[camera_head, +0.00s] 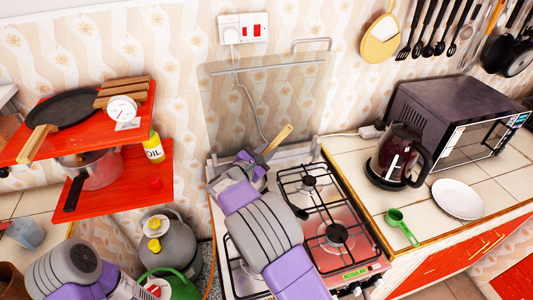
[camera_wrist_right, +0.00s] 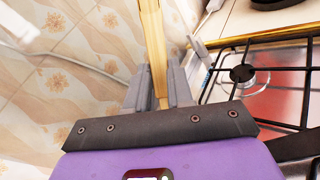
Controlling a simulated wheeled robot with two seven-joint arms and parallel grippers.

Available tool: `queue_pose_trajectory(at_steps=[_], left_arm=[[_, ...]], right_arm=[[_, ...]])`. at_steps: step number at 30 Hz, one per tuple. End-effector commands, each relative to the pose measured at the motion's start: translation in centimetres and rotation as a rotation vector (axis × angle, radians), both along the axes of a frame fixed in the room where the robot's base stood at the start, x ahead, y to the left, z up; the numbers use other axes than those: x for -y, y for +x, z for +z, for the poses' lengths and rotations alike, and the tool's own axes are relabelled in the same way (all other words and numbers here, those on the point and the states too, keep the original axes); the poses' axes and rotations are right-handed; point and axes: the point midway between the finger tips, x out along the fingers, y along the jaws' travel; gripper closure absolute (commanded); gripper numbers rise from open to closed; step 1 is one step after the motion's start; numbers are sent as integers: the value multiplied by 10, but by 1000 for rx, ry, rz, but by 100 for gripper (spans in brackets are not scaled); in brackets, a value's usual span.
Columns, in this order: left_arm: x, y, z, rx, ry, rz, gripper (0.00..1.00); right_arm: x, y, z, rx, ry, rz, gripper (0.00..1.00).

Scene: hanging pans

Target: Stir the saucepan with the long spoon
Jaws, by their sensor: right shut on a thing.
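My right gripper (camera_head: 262,157) is shut on a long wooden spoon, above the back left of the stove. The spoon's pale handle (camera_head: 280,138) sticks up past the fingers, towards the wall. In the right wrist view the wooden shaft (camera_wrist_right: 153,45) runs between the two grey fingers (camera_wrist_right: 157,92). The spoon's lower end is hidden. A dark handle (camera_head: 298,211) shows beside my right forearm over the stove; it may be the saucepan's, whose body is hidden behind my arm. My left arm is at the lower left, and its fingers cannot be made out.
The stove (camera_head: 345,215) has bare burners on its right. A counter with a dark kettle (camera_head: 397,158), white plate (camera_head: 458,199), green scoop (camera_head: 402,226) and microwave (camera_head: 455,115) is at right. Red shelves (camera_head: 115,195) at left hold a pan and a metal pot (camera_head: 100,172).

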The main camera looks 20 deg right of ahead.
Motion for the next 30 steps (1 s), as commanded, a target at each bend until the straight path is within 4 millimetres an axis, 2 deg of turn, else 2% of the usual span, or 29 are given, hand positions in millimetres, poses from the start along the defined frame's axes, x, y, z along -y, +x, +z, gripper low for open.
queue_pose_trajectory(at_steps=[1, 17, 30], left_arm=[[0, 0, 7, 0, 0, 0, 57], [0, 0, 46, 0, 0, 0, 57], [0, 0, 49, 0, 0, 0, 57]], right_arm=[[0, 0, 9, 2, 1, 0, 100], [0, 0, 61, 2, 1, 1, 100], [-3, 1, 63, -5, -38, -1, 100]])
